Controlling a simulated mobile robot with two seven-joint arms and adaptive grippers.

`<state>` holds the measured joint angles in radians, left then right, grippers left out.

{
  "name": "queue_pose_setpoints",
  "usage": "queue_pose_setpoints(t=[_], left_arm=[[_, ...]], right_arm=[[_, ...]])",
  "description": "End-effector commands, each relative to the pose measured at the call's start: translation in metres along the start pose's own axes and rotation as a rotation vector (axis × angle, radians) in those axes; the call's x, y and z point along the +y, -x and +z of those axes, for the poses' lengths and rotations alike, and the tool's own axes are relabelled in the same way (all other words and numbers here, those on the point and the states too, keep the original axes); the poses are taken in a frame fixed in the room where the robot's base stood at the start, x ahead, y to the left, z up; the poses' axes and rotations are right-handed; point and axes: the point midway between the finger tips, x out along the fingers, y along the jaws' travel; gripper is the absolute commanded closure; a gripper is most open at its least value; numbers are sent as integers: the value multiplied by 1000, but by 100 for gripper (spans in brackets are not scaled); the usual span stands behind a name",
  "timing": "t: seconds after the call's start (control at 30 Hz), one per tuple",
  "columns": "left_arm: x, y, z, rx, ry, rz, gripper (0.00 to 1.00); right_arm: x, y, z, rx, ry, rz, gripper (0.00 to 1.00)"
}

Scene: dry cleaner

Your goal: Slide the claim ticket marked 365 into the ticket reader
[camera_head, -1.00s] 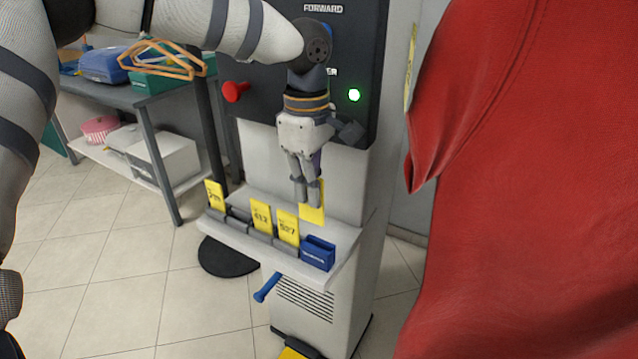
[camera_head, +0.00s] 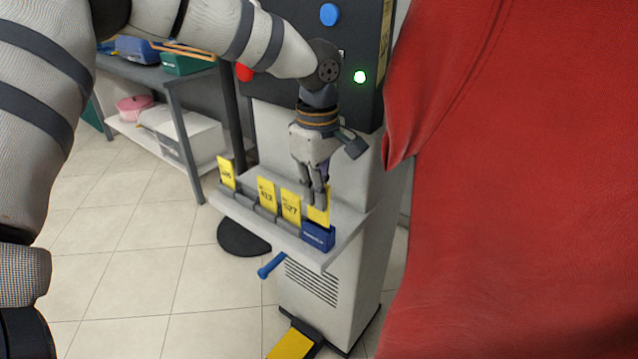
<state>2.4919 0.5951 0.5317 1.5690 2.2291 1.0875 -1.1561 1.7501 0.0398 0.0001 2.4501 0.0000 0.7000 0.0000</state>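My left gripper (camera_head: 318,205) is shut on a yellow ticket (camera_head: 323,216) and points downward. The fingers cover most of the ticket's face, so I cannot read its number. The ticket is upright at the small blue ticket reader (camera_head: 318,237), at the right end of the grey shelf (camera_head: 345,222). Its lower edge meets the reader's top in the picture; I cannot tell whether it is inside the slot or behind it. My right gripper is not in view.
Yellow tickets marked about 413 (camera_head: 266,196) and 527 (camera_head: 290,207) stand left of the reader. Another ticket (camera_head: 227,173) stands further left. A blue lever (camera_head: 270,266) sticks out below the shelf. Red garment (camera_head: 520,180) fills the right side.

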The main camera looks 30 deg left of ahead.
Motion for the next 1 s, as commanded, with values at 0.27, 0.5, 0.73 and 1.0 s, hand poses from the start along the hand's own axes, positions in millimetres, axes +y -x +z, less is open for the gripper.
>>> queue_pose_setpoints(t=[0.27, 0.5, 0.73, 1.0], left_arm=[[0, -20, 0, -1, 0, -3, 100], [0, -35, 0, -1, 0, -3, 100], [0, -43, 0, -1, 0, -2, 100], [0, -44, 0, -1, 0, 0, 100]], right_arm=[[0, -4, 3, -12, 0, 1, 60], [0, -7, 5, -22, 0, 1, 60], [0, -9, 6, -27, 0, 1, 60], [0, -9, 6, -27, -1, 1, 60]])
